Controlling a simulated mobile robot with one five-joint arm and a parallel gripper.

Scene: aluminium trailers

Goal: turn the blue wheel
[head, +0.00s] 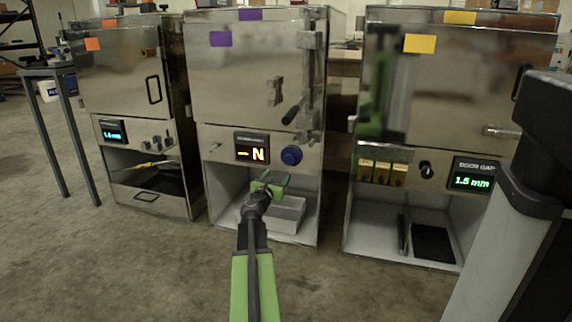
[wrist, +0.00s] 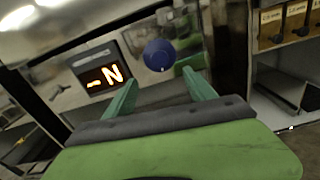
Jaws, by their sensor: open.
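The blue wheel (head: 291,155) is a round blue knob on the front panel of the middle metal cabinet, right of a display (head: 252,148) with orange signs reading "-N". In the wrist view the blue wheel (wrist: 159,55) is above the space between the fingers, and the display (wrist: 101,76) is to its left. My gripper (head: 270,181) is open, with green fingers, in front of the cabinet and below the wheel in the head view. In the wrist view my gripper (wrist: 160,92) has its two fingers apart with nothing between them. No contact with the wheel shows.
A grey tray (head: 290,212) stands in the middle cabinet's lower bay. The right cabinet (head: 470,80) has yellow-labelled switches (head: 382,172) and a green display (head: 473,181). The concrete floor (head: 150,270) is clear in front.

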